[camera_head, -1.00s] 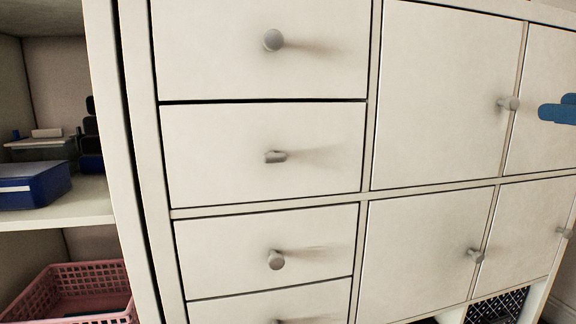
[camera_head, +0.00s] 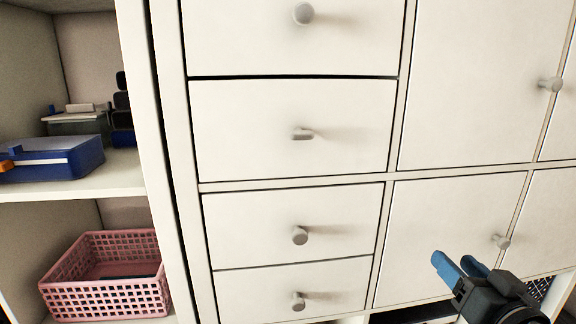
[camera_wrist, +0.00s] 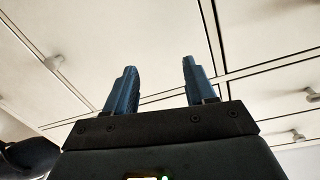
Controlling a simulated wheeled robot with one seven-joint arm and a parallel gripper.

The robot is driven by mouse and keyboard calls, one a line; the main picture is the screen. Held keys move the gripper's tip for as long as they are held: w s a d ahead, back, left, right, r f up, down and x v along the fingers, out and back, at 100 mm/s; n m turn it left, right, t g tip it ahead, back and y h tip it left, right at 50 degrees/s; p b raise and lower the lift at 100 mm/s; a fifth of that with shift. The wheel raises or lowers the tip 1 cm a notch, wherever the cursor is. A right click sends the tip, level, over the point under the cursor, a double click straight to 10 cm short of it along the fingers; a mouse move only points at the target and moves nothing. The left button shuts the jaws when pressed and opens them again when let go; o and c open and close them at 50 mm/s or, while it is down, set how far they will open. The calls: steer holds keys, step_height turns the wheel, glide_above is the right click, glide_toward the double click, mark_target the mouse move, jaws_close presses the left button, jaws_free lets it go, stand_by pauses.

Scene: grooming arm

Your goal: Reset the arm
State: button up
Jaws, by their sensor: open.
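My gripper (camera_head: 456,264) is at the lower right of the head view, in front of the lower cabinet doors. Its two blue fingers point up and to the left. In the wrist view the fingers (camera_wrist: 156,88) stand wide apart with nothing between them. The white cabinet front, with its drawers and doors, lies beyond the fingers. I cannot tell the exact gap between fingertips and cabinet.
White drawers (camera_head: 290,130) with round knobs fill the middle, all closed. Cabinet doors (camera_head: 470,90) at the right are closed. At the left, open shelves hold a blue box (camera_head: 60,160) and a pink basket (camera_head: 105,297).

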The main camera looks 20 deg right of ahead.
steer(key=s+a+f+n+g+y, duration=0.1)
steer(key=s+a+f, duration=0.8)
steer(key=s+a, duration=0.3)
steer(key=s+a+r+n+y, duration=0.1)
steer(key=s+a, duration=0.3)
steer(key=s, duration=0.4)
steer(key=s+a+r+n+y, duration=0.1)
steer(key=s+a+n+y, duration=0.2)
steer(key=s, duration=0.5)
steer(key=shift+a+n+g+p, duration=0.45)
steer(key=shift+a+n, duration=0.25)
steer(key=shift+a, duration=0.1)
